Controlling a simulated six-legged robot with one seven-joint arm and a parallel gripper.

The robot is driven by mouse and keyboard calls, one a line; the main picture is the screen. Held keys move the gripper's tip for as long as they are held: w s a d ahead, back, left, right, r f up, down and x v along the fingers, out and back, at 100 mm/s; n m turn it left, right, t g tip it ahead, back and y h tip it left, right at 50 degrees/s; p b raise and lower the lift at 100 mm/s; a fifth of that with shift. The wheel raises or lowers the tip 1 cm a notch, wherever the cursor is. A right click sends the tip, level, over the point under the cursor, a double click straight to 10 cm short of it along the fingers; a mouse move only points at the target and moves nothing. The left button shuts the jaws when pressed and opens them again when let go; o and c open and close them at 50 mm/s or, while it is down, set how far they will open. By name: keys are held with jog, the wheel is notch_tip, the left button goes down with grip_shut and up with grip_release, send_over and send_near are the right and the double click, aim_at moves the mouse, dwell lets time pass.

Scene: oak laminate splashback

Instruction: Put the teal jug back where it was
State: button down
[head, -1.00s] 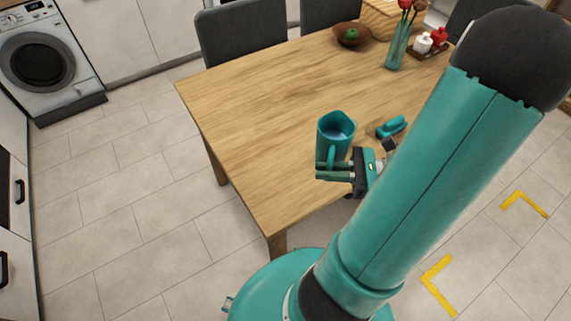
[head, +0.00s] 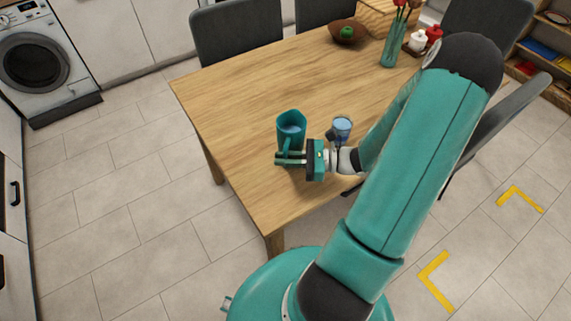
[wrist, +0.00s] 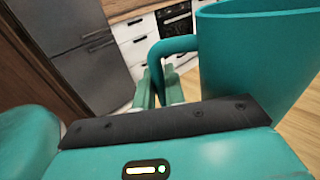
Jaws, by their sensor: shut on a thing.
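The teal jug (head: 291,126) is upright at the near part of the wooden table, with blue liquid visible inside it in the head view. My gripper (head: 285,158) is shut on the jug's handle, at the near side of the jug. In the wrist view the jug (wrist: 258,65) fills the upper right, and its handle (wrist: 172,45) runs down between the fingers of my gripper (wrist: 158,88). I cannot tell whether the jug's base touches the tabletop.
A glass with blue liquid (head: 341,127) stands on the table (head: 235,105) right of the jug, close to my wrist. A brown bowl (head: 347,32), a teal vase with red flowers (head: 393,48) and red and white jars (head: 424,40) stand at the back. The table's left part is clear.

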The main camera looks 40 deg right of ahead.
jog(key=shift+f, duration=1.6)
jog(key=c, duration=1.5)
grip_release()
jog(key=shift+d, duration=0.1)
jog(key=v, duration=1.2)
jog(key=shift+r, duration=0.25)
